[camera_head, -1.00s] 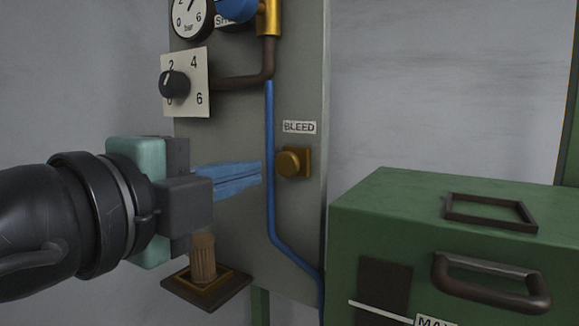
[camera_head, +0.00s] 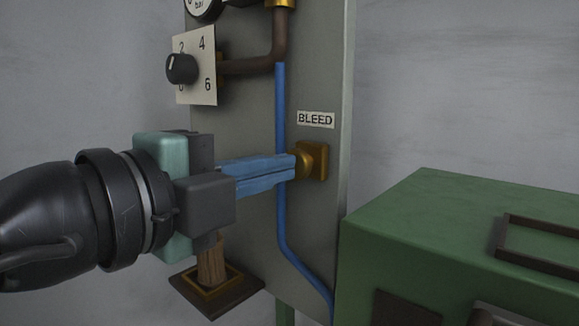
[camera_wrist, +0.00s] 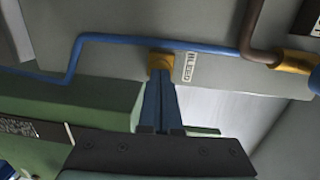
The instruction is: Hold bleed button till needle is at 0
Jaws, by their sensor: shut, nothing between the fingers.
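The brass bleed button (camera_head: 306,162) sits on a square brass base on the grey panel (camera_head: 318,215), under the BLEED label (camera_head: 315,119). My gripper (camera_head: 294,167) is shut, its blue fingers together with nothing between them. In the head view the fingertips meet the button's front; I cannot tell whether it is pressed in. In the wrist view the fingertips (camera_wrist: 160,84) lie at the brass button base (camera_wrist: 160,62) and hide the button's face. The gauge (camera_head: 203,7) is cut off at the top of the head view, and its needle is out of view.
A dial knob (camera_head: 181,68) on a numbered plate is at the upper left. A blue tube (camera_head: 281,200) runs down the panel behind my fingers. A wooden-handled part (camera_head: 212,265) is below my gripper. A green box (camera_head: 430,225) stands at right.

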